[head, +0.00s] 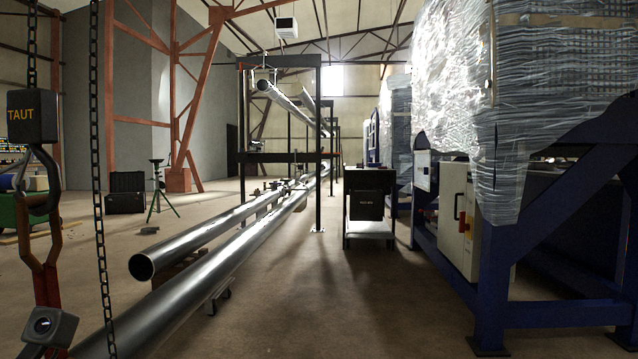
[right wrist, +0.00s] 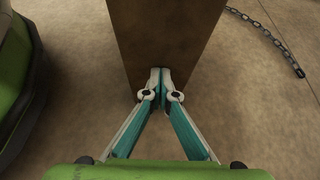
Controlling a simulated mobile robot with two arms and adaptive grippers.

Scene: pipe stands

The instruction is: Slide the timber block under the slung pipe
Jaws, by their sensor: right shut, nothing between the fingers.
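In the right wrist view, my right gripper (right wrist: 159,76) is shut and empty, with its fingertips together at the near face of a brown block (right wrist: 165,30), which looks like the timber block. I cannot tell whether they touch it. The block's far end runs out of the picture. In the head view, a long steel pipe (head: 215,278) runs from the lower left edge into the distance. A hook (head: 41,200) hangs at far left under a box marked TAUT (head: 32,117). My left gripper is not in view.
A second pipe (head: 190,238) lies beside the first, to its left. A chain (head: 99,170) hangs at left; a chain end (right wrist: 270,38) lies on the floor in the wrist view. A dark cart (head: 368,195) and blue frame (head: 494,270) stand right. Floor between is clear.

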